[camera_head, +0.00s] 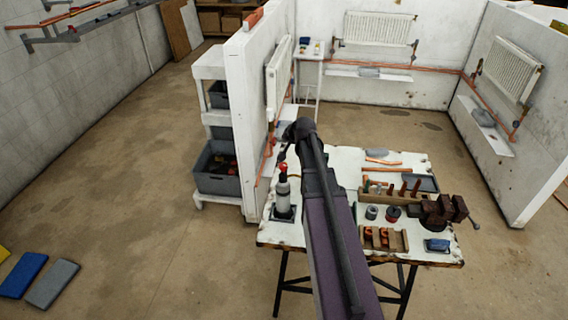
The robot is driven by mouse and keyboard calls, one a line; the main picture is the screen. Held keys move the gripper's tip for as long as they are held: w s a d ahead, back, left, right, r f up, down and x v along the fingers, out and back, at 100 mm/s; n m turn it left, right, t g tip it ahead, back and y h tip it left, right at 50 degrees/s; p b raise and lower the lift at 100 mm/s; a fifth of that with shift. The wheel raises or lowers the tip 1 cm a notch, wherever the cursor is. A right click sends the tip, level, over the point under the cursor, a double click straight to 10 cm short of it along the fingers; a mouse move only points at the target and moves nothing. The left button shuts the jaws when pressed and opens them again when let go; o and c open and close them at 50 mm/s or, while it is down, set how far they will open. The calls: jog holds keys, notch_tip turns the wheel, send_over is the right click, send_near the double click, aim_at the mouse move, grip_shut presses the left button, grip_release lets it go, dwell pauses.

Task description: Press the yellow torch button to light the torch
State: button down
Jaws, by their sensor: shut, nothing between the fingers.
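A grey bottle with a red top (282,191), which looks like the torch, stands upright at the left end of the white workbench (272,235). No yellow button can be made out on it at this size. My arm reaches up over the bench and bends down at its far end. My gripper (283,155) is small and dark there, just above and behind the red top. It appears shut and empty; I cannot tell whether it touches the torch.
A rusty vise (443,209), a wooden rack (384,239) and small tins (372,212) stand on the bench's right side. Copper pipes (386,169) lie at its back. A partition wall (250,110) and shelf with grey bins (215,170) stand close behind left. Floor at left is mostly open.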

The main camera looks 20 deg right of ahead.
jog(key=shift+f, duration=0.1)
notch_tip(320, 180, down, 9)
jog(key=b, duration=0.8)
jog(key=shift+r+b, duration=0.2)
jog(key=shift+b, duration=0.2)
jog(key=shift+f, duration=0.2)
dwell(1.3)
jog(key=shift+s+f+b, duration=0.1)
jog(key=shift+f+b, duration=0.15)
jog(key=shift+b, duration=0.2)
jog(key=shift+f+b, duration=0.45)
dwell(0.8)
jog(key=shift+r, duration=0.2)
jog(key=shift+r+p, duration=0.7)
jog(key=shift+p, duration=0.2)
